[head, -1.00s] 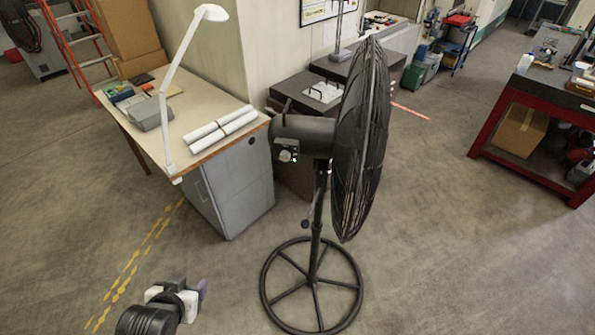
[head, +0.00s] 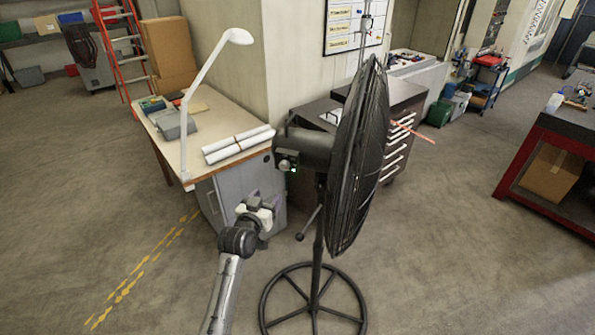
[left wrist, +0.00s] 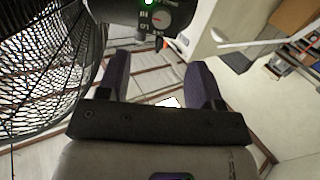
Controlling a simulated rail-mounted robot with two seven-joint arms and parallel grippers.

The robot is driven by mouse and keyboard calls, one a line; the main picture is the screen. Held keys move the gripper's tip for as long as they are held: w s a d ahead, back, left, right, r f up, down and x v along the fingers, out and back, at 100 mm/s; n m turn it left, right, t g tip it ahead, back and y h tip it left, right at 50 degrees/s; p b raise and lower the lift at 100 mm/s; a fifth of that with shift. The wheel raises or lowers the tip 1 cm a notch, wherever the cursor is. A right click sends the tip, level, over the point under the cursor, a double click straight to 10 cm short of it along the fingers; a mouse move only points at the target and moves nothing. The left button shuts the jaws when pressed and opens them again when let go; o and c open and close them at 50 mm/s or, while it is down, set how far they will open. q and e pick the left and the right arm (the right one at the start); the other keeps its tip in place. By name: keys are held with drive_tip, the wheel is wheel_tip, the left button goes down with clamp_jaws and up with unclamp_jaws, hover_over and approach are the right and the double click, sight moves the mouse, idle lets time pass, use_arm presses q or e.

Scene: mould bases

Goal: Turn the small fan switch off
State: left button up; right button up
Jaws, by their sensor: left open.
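The black pedestal fan (head: 362,150) stands in the middle of the head view, its caged head turned side-on. Its small control panel (head: 287,164) is on the motor housing, with a lit green light. My right gripper is out of view.
A desk (head: 200,128) with a white lamp (head: 205,85) and paper rolls (head: 235,146) stands left of the fan. Dark cabinets (head: 318,113) are behind it. A red workbench (head: 520,160) is at right. The floor between is clear.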

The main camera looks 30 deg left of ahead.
sight(283, 167)
use_arm(q)
drive_tip(key=shift+t, duration=0.3)
drive_tip(key=x, duration=0.9)
drive_tip(key=r+p+x, duration=0.1)
drive_tip(key=x, duration=0.4)
drive_tip(key=shift+s+a, duration=0.1)
drive_tip(key=shift+a, duration=0.15)
drive_tip(key=c, duration=0.9)
